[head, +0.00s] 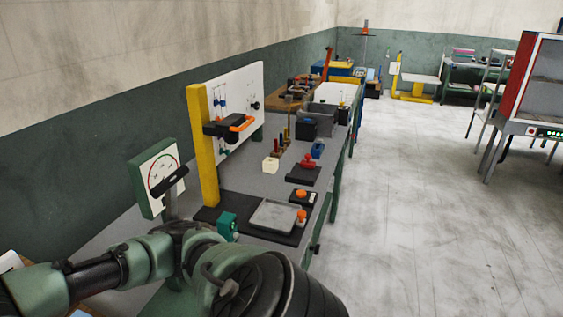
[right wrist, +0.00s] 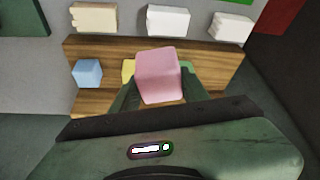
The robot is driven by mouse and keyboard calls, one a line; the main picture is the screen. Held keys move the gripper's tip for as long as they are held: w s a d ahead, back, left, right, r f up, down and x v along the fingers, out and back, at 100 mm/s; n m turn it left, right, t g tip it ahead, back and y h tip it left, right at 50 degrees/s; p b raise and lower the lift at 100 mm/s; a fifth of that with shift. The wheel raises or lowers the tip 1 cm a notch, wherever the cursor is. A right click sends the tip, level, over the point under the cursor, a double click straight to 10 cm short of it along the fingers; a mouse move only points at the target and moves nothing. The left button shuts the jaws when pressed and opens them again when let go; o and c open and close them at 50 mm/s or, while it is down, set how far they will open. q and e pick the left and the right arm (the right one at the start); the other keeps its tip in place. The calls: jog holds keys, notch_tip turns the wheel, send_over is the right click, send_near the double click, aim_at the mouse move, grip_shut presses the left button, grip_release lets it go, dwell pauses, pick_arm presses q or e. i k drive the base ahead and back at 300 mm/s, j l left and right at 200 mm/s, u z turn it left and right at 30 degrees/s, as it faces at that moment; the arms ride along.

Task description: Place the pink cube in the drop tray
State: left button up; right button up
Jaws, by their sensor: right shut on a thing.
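The pink cube (right wrist: 158,76) is between the fingers of my right gripper (right wrist: 158,98) in the right wrist view. The gripper is shut on it, and the green fingers show at its lower sides. The cube is in front of a wooden rack; I cannot tell how far above it. In the head view a shallow grey tray (head: 273,215) lies on a dark plate beside a yellow post. No label shows whether it is the drop tray. Green and black links of my own arm fill the lower left of the head view. I cannot make out my left gripper there.
The wooden rack (right wrist: 215,62) holds a blue cube (right wrist: 88,73) and a partly hidden yellow cube (right wrist: 128,71). Several pale blocks (right wrist: 168,20) stand behind it. In the head view the bench (head: 240,180) carries a white panel (head: 245,85) and several small fixtures.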

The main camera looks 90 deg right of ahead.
aim_at(276, 217)
jog(key=l+z, duration=0.2)
jog(key=z, duration=0.2)
jog(key=l+z, duration=0.2)
jog(key=z, duration=0.15)
jog(key=l+z, duration=0.2)
jog(key=z, duration=0.2)
jog(key=l, duration=0.45)
jog(key=i+l, duration=0.15)
jog(key=l, duration=0.8)
jog(key=i, duration=0.05)
